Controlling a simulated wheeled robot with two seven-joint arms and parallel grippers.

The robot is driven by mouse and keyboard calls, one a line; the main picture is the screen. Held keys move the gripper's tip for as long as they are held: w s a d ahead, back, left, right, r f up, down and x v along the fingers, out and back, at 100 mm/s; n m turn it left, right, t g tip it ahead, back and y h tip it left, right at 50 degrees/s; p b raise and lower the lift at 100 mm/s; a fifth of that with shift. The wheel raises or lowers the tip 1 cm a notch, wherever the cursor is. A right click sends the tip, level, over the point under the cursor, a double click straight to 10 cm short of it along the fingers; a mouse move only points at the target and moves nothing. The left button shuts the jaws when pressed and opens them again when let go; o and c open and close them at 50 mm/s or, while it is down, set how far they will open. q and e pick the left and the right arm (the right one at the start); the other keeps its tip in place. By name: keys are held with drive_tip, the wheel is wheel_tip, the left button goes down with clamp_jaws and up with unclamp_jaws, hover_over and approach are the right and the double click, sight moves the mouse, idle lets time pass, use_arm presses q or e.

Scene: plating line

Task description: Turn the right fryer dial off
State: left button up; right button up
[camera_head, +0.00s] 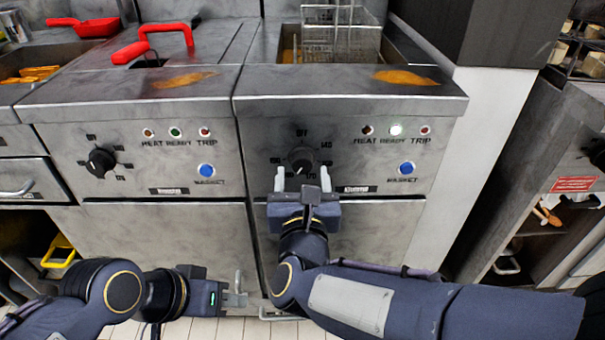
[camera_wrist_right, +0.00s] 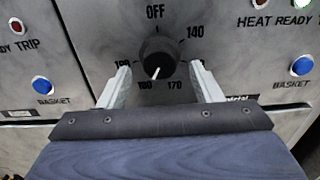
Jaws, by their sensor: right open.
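The right fryer dial (camera_head: 302,160) is a round black knob on the right fryer's steel front panel. In the right wrist view the dial (camera_wrist_right: 158,56) has OFF printed above it and numbers around it. Its white pointer mark points down, slightly left, towards the 180 side. My right gripper (camera_head: 301,177) is open just below and in front of the dial. In the right wrist view its fingers (camera_wrist_right: 160,72) stand either side of the dial's lower part, with visible gaps. My left gripper (camera_head: 238,292) is low, away from the dials; its finger opening is unclear.
The left fryer has its own black dial (camera_head: 101,162). A blue basket button (camera_head: 406,168) and a row of lamps, with the ready lamp (camera_head: 396,130) lit, are right of the right dial. A wire basket (camera_head: 338,42) stands in the fryer above.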

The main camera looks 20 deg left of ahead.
drive_tip(key=shift+x, duration=1.05)
drive_tip(key=shift+c, duration=0.5)
